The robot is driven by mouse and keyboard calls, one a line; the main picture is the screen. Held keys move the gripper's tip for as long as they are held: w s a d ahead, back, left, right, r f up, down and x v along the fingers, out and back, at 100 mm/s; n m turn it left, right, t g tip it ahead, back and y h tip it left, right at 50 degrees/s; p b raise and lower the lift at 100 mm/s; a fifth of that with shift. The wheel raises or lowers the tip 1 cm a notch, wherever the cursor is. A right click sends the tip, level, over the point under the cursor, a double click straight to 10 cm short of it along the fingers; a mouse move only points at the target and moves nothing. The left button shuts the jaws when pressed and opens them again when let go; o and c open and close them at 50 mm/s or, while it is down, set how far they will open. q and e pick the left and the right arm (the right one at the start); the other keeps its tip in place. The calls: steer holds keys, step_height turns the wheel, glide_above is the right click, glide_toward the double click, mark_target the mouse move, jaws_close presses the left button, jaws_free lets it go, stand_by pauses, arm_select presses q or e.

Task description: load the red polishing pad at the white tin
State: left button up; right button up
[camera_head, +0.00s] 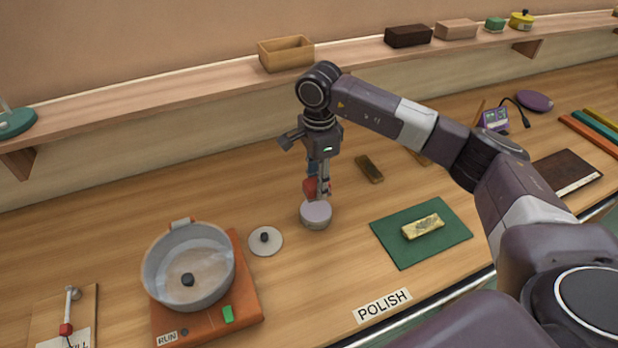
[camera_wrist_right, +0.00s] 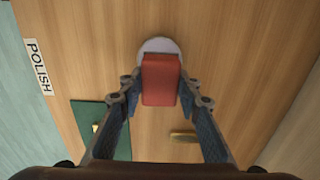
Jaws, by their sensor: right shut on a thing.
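The red polishing pad (camera_wrist_right: 161,80) is a red block between the fingers of my right gripper (camera_head: 318,190), which is shut on it. In the head view the red pad (camera_head: 310,188) is partly covered by the fingers. The white tin (camera_head: 316,216) is a small round pale tin standing on the bench just below the pad. The tin's top also shows in the right wrist view (camera_wrist_right: 159,45), partly covered by the pad. I cannot tell whether the pad touches the tin. My left gripper is not in view.
A green mat (camera_head: 393,243) with a yellowish block (camera_head: 423,226) lies right of the tin. A small round lid (camera_head: 265,241) and a pot (camera_head: 190,266) on an orange base are to the left. A brown bar (camera_head: 369,169) lies behind. A shelf (camera_head: 180,87) runs along the wall.

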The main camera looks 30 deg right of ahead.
mark_target(316, 210)
step_height(316, 210, down, 3)
steer(key=shift+s+r+b, duration=0.1)
steer(key=shift+r+b, duration=0.1)
steer(key=shift+b, duration=0.4)
steer(key=shift+f+b, duration=0.6)
steer(key=shift+f, duration=0.85)
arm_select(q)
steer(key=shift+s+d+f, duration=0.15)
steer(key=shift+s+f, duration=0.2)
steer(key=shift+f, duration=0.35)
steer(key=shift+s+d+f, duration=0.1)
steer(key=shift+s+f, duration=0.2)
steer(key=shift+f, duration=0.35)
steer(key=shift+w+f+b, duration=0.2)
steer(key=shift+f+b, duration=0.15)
arm_select(e)
steer(key=shift+f, duration=0.35)
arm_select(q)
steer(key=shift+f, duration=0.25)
arm_select(e)
steer(key=shift+f, duration=0.15)
steer(key=shift+r+p, duration=1.6)
steer(key=shift+r, duration=2)
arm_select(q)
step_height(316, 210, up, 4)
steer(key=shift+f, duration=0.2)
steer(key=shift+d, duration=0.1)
arm_select(e)
steer(key=shift+a, duration=0.1)
